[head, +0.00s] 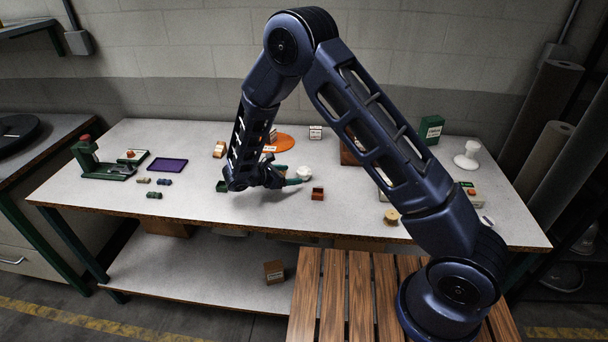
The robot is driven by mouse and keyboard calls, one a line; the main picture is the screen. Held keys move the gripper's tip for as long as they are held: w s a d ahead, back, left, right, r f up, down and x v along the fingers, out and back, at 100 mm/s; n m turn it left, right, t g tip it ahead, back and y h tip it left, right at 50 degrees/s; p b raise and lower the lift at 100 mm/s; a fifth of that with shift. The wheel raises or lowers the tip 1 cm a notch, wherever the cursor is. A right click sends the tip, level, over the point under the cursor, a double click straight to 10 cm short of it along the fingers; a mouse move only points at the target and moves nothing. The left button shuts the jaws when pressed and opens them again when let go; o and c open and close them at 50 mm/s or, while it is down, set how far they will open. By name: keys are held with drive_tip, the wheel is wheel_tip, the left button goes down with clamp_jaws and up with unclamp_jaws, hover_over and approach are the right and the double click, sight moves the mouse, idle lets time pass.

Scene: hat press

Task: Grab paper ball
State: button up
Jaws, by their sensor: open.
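The paper ball (304,172) is a small, whitish, crumpled lump on the grey worktable (345,208), near the middle. My gripper (289,177) is low over the table, just left of the ball, with its fingers pointing right towards it. The jaws are open, with no object visible between them. One teal fingertip shows at the ball's lower left. I cannot tell whether it touches the ball.
An orange disc (279,143) lies behind my gripper. A purple tray (168,165) and green press (103,163) are at the left. A yellow spool (392,217) stands by the front edge.

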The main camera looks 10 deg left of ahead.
sight(301, 174)
drive_tip(key=shift+x, duration=2.85)
drive_tip(key=shift+s+d, duration=0.1)
drive_tip(key=c, duration=1)
drive_tip(key=shift+c, duration=0.2)
drive_tip(key=shift+r, duration=0.1)
